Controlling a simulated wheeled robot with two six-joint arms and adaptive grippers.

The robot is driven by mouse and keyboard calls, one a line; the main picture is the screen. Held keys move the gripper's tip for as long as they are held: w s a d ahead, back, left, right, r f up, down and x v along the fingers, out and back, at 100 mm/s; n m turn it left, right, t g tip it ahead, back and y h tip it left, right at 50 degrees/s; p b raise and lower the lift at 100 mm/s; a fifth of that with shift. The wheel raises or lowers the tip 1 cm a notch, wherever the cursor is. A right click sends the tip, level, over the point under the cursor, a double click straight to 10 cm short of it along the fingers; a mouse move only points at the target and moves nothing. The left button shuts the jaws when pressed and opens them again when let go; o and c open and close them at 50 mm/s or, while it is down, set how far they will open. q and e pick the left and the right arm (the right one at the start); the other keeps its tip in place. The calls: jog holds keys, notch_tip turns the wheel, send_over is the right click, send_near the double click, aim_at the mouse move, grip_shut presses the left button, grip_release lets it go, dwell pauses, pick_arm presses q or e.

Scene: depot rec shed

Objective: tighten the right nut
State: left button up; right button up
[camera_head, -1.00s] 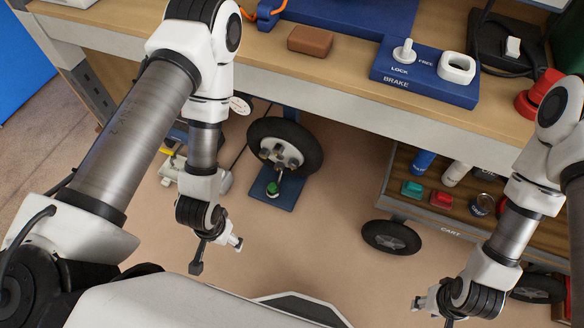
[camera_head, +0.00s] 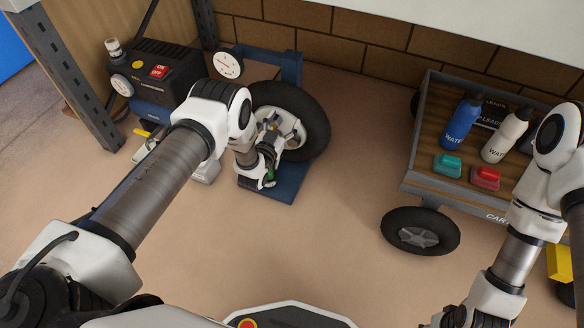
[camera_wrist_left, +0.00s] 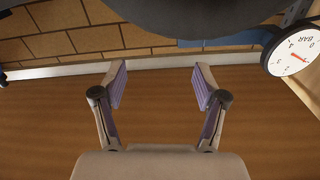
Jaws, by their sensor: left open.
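A wheel with a black tyre (camera_head: 318,125) stands upright on a blue stand (camera_head: 285,188). Its pale hub (camera_head: 292,130) carries several nuts, too small and too covered to tell apart. My left gripper (camera_head: 272,124) is in front of the hub and hides its left and lower parts. In the left wrist view the two fingers (camera_wrist_left: 160,86) are spread, with nothing between them. The dark tyre (camera_wrist_left: 200,14) crosses the top of that view; no nut shows there. My right gripper (camera_head: 452,318) is cut off at the bottom edge, and its fingers are not clear.
A wooden-decked cart (camera_head: 412,160) with bottles and small coloured items stands at right. The floor between stand and cart is clear.

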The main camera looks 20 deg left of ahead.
pick_arm(q)
jog(key=b, duration=0.9)
send_near(292, 145)
jog(key=w, duration=0.3)
jog(key=w+b, duration=0.1)
jog(key=w, duration=0.1)
jog(key=w+b, duration=0.1)
jog(key=w, duration=0.1)
jog(key=w+b, duration=0.2)
jog(key=w, duration=0.1)
jog(key=shift+d, duration=0.3)
jog(key=shift+w+r, duration=0.1)
jog(key=shift+w, duration=0.1)
jog(key=shift+r, duration=0.1)
pick_arm(e)
notch_tip(292, 145, down, 17)
jog(key=shift+w, duration=0.15)
pick_arm(q)
jog(key=c, duration=1.1)
pick_arm(e)
jog(key=shift+d, duration=0.1)
